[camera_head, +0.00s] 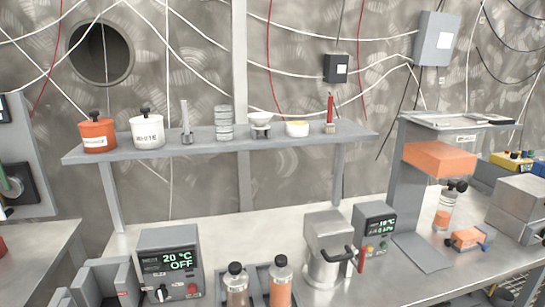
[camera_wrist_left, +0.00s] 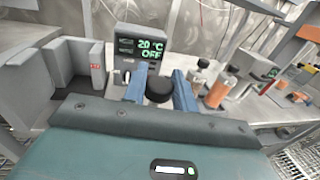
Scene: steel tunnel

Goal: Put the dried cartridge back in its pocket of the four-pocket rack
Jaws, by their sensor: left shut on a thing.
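My left gripper (camera_wrist_left: 159,90) shows only in the left wrist view. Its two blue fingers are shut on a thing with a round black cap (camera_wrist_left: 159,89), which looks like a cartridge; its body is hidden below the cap. In the head view, a dark rack (camera_head: 260,285) at the bottom centre holds a pale-bodied cartridge (camera_head: 236,287) and an orange cartridge (camera_head: 280,283), both upright with black caps. They also show right of my fingers in the left wrist view, the pale one (camera_wrist_left: 199,76) and the orange one (camera_wrist_left: 218,92). The rack's other pockets cannot be made out. My right gripper is not in view.
A grey control box (camera_head: 168,263) reading 20 °C OFF stands left of the rack, beside a grey slotted block (camera_head: 105,280). A steel pot (camera_head: 328,250) stands right of the rack. A shelf (camera_head: 225,143) with jars runs above; another capped orange cartridge (camera_head: 446,207) stands at right.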

